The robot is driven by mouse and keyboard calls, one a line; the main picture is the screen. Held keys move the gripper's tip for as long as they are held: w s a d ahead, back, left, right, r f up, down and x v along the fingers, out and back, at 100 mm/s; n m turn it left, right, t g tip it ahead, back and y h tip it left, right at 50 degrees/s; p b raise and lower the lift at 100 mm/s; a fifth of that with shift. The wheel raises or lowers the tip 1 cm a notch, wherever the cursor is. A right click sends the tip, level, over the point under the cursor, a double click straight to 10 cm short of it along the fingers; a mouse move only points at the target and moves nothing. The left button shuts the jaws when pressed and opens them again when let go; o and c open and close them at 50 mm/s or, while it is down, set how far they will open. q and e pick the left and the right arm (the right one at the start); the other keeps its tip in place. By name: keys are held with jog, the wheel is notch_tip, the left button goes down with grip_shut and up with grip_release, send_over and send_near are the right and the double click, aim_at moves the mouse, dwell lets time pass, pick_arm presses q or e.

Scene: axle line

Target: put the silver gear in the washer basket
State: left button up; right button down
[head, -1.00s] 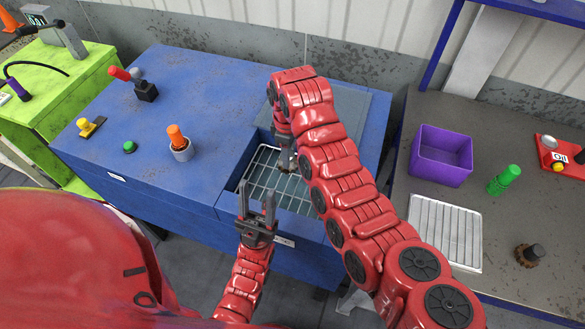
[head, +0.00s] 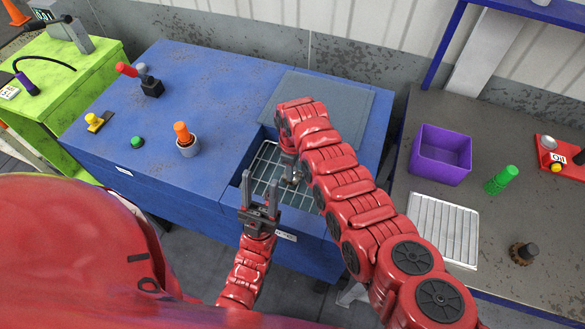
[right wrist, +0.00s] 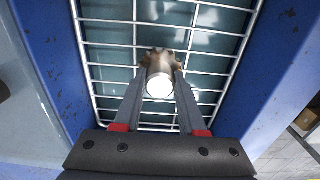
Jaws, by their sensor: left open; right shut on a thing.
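The silver gear (right wrist: 160,62) is a toothed disc with a short round shaft. My right gripper (right wrist: 161,80) is shut on it by the shaft, over the wire washer basket (right wrist: 113,68). In the head view the gear (head: 294,180) is small and partly hidden by my right arm. The basket (head: 268,165) is set in an opening of the blue washer. I cannot tell whether the gear touches the basket wires. My left gripper (head: 261,192) is open and empty at the near edge of the opening.
On the right bench are a purple bin (head: 440,155), a wire tray (head: 443,228), a green part (head: 502,179) and a dark gear (head: 524,253).

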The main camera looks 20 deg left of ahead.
jog(key=shift+f, duration=0.2)
jog(key=shift+c, duration=2.4)
grip_release()
jog(key=shift+r, duration=0.3)
notch_tip(320, 180, up, 8)
jog(key=b, duration=0.2)
jog(key=shift+r+b, duration=0.15)
jog(key=shift+b, duration=0.2)
notch_tip(320, 180, up, 4)
jog(key=shift+f+p, duration=0.2)
jog(key=shift+p, duration=0.1)
